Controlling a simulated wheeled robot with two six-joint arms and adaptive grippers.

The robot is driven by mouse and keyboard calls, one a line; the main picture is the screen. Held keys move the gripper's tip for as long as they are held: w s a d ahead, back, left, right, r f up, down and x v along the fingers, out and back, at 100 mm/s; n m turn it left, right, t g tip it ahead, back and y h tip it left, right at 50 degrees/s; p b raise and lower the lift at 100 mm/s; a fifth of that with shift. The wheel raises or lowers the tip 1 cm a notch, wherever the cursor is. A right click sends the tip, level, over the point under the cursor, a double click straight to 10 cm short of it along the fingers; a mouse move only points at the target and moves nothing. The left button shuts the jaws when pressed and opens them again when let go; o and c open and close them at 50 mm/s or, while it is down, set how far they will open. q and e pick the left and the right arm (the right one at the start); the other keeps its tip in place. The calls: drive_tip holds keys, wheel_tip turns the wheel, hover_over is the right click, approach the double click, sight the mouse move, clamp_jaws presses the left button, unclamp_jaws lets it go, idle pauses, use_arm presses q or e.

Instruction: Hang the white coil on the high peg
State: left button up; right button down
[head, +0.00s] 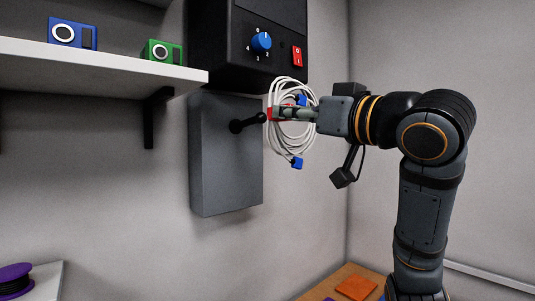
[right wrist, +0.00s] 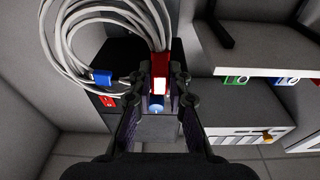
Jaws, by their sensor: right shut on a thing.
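The white coil (head: 296,151) is a looped cable with a red wrap and blue connectors. It hangs from my right gripper (head: 284,114), which is shut on it at the red wrap. The right wrist view shows the red wrap (right wrist: 158,62) between the fingertips and the loops (right wrist: 66,42) to the left. A short black rod with a round tip (head: 248,122) sticks out from a grey wall panel (head: 226,180), just left of the coil; I cannot tell whether it is the high peg or whether the coil touches it. My left gripper is not in view.
A black box with a blue dial (head: 261,41) and red switch (head: 297,55) is above the grey panel. A white shelf (head: 110,65) holds a blue device (head: 72,33) and a green device (head: 162,51). A purple spool (head: 15,278) is lower left. Open air lies below the coil.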

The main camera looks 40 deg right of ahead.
sight(277, 121)
drive_tip(key=shift+s+a+r, duration=0.1)
drive_tip(key=shift+a+r, duration=0.05)
drive_tip(key=shift+r, duration=0.05)
drive_tip(key=shift+w+a, duration=0.25)
drive_tip(key=shift+w, duration=0.05)
drive_tip(key=shift+w+d+f+p, duration=0.15)
drive_tip(key=shift+w+p, duration=0.35)
drive_tip(key=shift+w, duration=0.85)
drive_tip(key=shift+w+a+f+p, duration=0.1)
drive_tip(key=shift+w+a+p, duration=0.1)
drive_tip(key=shift+w, duration=0.3)
drive_tip(key=shift+w+a+f+p, duration=0.1)
drive_tip(key=shift+w+p, duration=0.05)
drive_tip(key=shift+w, duration=0.35)
drive_tip(key=w+f+p, duration=0.3)
drive_tip(key=w+f, duration=0.1)
drive_tip(key=w, duration=0.9)
drive_tip(key=shift+w+a+f+p, duration=0.2)
drive_tip(key=shift+w+a+p, duration=0.2)
drive_tip(key=shift+a, duration=0.05)
